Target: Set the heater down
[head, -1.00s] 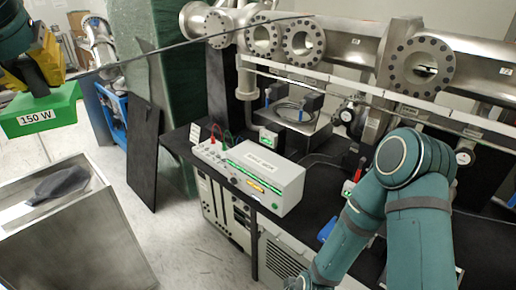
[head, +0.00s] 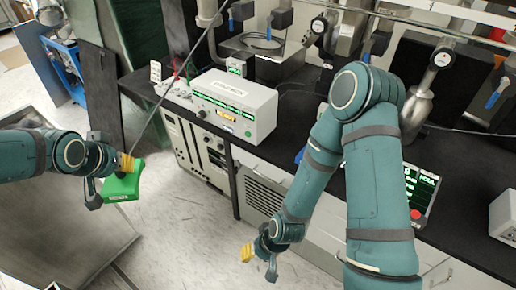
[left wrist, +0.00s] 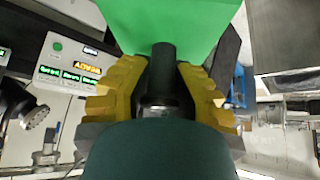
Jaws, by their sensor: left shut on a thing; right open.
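The heater is a green block with a white label. In the head view the heater (head: 123,182) hangs at my left gripper (head: 122,165), left of the bench and above the floor and a metal bin. The left gripper's yellow fingers are shut on it. In the left wrist view the green heater (left wrist: 175,22) fills the top middle, with a dark stem between the yellow fingers (left wrist: 158,85). My right gripper (head: 259,254) hangs low in front of the bench, open and empty, with yellow fingertips.
A black bench (head: 290,110) carries a white controller box (head: 235,105) with green displays. A control panel with a red button (head: 416,213) sits at right. A large metal bin (head: 60,235) stands at lower left. Bench top right of the controller is partly clear.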

